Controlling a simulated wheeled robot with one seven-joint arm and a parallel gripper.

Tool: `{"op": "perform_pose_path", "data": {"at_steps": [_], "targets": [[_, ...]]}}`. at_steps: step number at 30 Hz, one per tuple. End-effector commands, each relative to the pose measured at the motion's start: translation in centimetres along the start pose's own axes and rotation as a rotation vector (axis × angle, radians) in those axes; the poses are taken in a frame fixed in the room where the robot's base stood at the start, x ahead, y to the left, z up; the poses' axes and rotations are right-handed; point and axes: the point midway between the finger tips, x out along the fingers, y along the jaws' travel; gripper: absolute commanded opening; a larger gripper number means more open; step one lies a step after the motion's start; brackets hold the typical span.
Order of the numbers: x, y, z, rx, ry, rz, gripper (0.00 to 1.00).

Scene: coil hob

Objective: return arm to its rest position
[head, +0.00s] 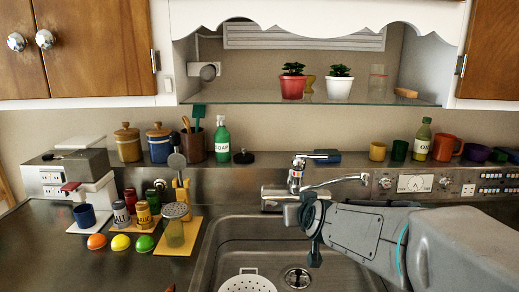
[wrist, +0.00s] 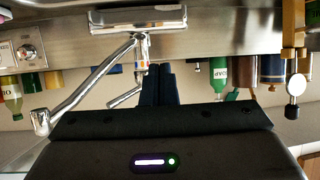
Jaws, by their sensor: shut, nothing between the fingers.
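My arm reaches in from the right in the head view, over the sink. Its end with my gripper hangs in front of the tap (head: 296,180) and above the sink basin (head: 232,258). In the wrist view, which is upside down, the dark fingers of my gripper (wrist: 158,85) are together with nothing between them. The tap (wrist: 141,50) shows close beside the fingers there, with its spout reaching to the lower left. I cannot tell whether the arm touches it.
A glass shelf (head: 240,100) with potted plants hangs above. A green soap bottle (head: 222,140), jars and a utensil pot line the back ledge. Mugs and an oil bottle (head: 422,140) stand at the right.

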Motion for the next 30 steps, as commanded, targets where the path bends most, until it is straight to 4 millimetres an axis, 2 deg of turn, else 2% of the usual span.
{"op": "perform_pose_path", "data": {"at_steps": [1,8,12,18,21,24,30], "targets": [[-1.5,0.0,0.8,0.008,-0.057,-0.016,0.0],[-7.8,0.2,7.2,0.041,-0.364,-0.054,0.0],[-12.2,0.8,11.1,0.062,-0.555,-0.03,0.0],[-17.7,1.9,15.3,0.087,-0.769,0.035,0.0],[-19.2,2.2,16.4,0.095,-0.827,0.06,0.0],[-20.0,2.4,17.0,0.098,-0.856,0.072,0.0],[-20.0,2.4,17.0,0.098,-0.858,0.073,0.0]]}}
